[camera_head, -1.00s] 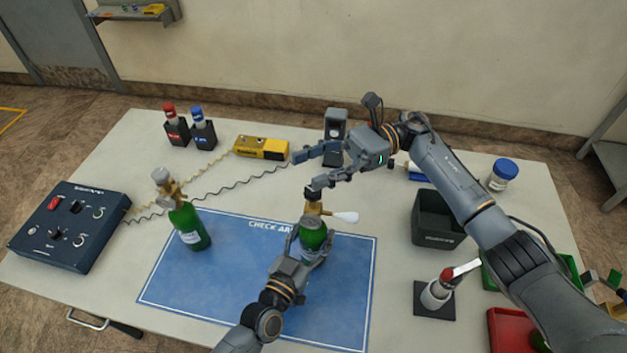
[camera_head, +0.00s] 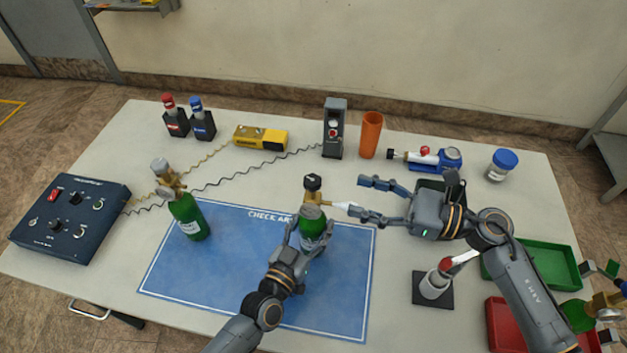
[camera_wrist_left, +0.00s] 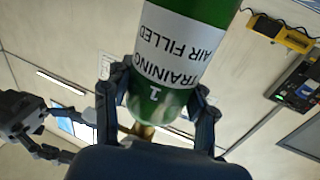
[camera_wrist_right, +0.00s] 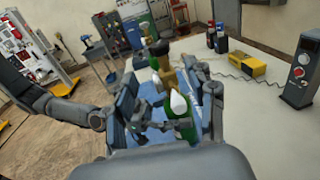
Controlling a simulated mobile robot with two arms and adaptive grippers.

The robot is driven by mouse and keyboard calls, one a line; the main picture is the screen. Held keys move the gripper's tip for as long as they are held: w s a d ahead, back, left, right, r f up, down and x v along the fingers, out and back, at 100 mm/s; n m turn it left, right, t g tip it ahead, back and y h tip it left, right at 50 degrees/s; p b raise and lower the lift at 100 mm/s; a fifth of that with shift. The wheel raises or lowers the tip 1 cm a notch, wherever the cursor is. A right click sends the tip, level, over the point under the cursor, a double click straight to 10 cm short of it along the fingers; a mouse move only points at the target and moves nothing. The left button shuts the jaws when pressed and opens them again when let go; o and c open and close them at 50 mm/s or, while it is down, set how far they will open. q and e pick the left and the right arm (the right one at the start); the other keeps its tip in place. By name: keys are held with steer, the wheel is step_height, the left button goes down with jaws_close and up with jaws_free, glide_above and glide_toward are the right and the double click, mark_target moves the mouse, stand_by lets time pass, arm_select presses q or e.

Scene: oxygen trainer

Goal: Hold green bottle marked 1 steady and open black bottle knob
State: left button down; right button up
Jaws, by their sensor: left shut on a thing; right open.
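A green bottle marked 1 (camera_head: 313,218) stands upright on the blue check mat (camera_head: 215,285). Its label and the numeral 1 show in the left wrist view (camera_wrist_left: 185,50). My left gripper (camera_head: 312,243) is shut around its body. A brass valve with a black knob (camera_head: 312,183) on top and a white-tipped outlet (camera_head: 343,206) pointing right sits on the bottle. My right gripper (camera_head: 362,199) is open and empty to the right of the valve, its fingers on either side of the white tip's end. In the right wrist view the knob (camera_wrist_right: 159,48) lies beyond the open fingers.
Another green bottle (camera_head: 190,220) with a brass valve stands at the mat's left edge. A control box (camera_head: 70,225) lies at left. A grey meter (camera_head: 335,130), orange cup (camera_head: 371,135) and blue-lidded jar (camera_head: 502,165) stand behind. Green (camera_head: 550,262) and red trays are at right.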

mark_target(313, 183)
steer(key=x, duration=1)
steer(key=shift+w+a, duration=0.1)
steer(key=shift+a, duration=0.05)
jaws_close()
